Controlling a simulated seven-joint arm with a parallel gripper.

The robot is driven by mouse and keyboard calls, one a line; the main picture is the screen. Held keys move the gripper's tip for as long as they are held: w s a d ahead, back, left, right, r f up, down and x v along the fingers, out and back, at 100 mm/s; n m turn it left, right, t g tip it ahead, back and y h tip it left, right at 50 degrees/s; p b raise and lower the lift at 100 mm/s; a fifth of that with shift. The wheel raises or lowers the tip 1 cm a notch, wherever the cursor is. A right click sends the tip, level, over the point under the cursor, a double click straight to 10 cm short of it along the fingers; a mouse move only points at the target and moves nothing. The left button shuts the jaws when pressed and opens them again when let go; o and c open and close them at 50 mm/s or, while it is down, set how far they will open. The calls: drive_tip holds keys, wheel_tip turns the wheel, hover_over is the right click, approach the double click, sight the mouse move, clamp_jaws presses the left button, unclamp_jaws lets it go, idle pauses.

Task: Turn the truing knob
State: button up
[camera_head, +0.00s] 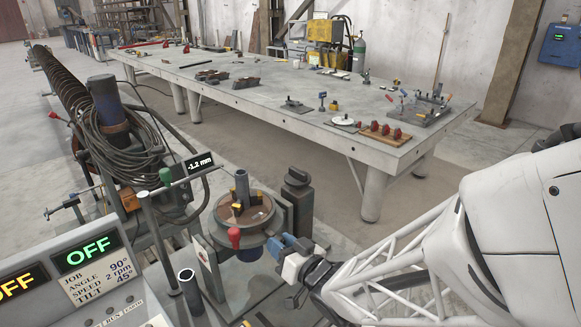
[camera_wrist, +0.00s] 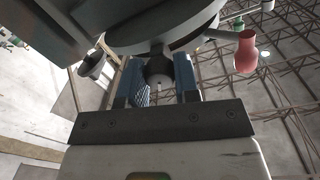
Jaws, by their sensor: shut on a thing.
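The positioner's round table (camera_head: 262,209) stands in the lower middle of the head view, with a dark post at its centre. My gripper (camera_head: 279,244) reaches in from the right to the table's lower right side. In the wrist view, its blue fingers (camera_wrist: 158,72) are closed on the two sides of a dark round knob (camera_wrist: 158,66) under the positioner. This appears to be the truing knob; my fingers hide it in the head view. A readout (camera_head: 199,163) shows -1.2 mm.
A red-handled lever (camera_head: 234,238) is close left of my gripper, also above right in the wrist view (camera_wrist: 246,52). A green-handled lever (camera_head: 165,177) stands further left. The control panel (camera_head: 85,285) reads OFF. A long steel table (camera_head: 270,95) stands behind.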

drive_tip(key=o, duration=0.9)
drive_tip(key=shift+v, duration=3.9)
